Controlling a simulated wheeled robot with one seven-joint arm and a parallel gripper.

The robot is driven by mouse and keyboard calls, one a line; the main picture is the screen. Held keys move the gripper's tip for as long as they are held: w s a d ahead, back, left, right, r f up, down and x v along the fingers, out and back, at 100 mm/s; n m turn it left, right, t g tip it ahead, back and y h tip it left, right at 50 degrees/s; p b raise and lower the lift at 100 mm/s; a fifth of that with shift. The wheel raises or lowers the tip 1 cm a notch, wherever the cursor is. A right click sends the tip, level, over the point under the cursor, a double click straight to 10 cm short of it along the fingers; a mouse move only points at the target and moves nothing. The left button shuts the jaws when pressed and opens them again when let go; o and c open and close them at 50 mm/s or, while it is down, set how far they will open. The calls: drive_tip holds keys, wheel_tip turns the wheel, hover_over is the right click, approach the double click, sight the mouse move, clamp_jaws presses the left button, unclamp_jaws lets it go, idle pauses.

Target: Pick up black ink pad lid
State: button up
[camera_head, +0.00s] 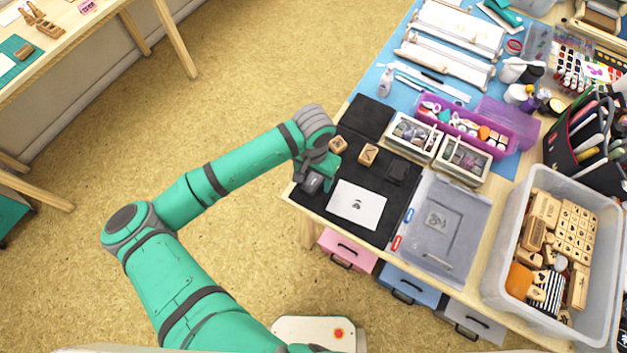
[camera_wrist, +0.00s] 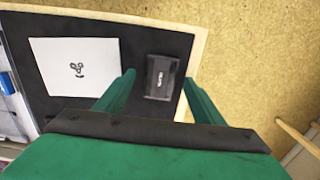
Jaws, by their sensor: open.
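A small black ink pad with its lid (camera_wrist: 162,77), marked with pale lettering, lies on the black mat (camera_wrist: 105,78) in the wrist view. My gripper (camera_wrist: 160,82) is open, with one green finger on either side of the pad. The fingers look apart from it, and I cannot tell how far above the mat they are. In the head view my gripper (camera_head: 316,182) is over the left edge of the mat, and the arm end hides much of that spot. A dark square pad (camera_head: 396,172) lies farther right on the mat.
A white sheet with a printed mark (camera_head: 358,205) lies beside my gripper. Two wooden stamps (camera_head: 368,154) stand behind it. A grey clear case (camera_head: 438,222) and a bin of stamps (camera_head: 510,290) are to the right. The table edge is close on the left.

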drive_tip(key=shift+f, duration=0.25)
drive_tip(key=shift+w, duration=0.1)
drive_tip(key=c, duration=1.1)
drive_tip(key=shift+c, duration=0.2)
drive_tip(key=shift+r, duration=0.15)
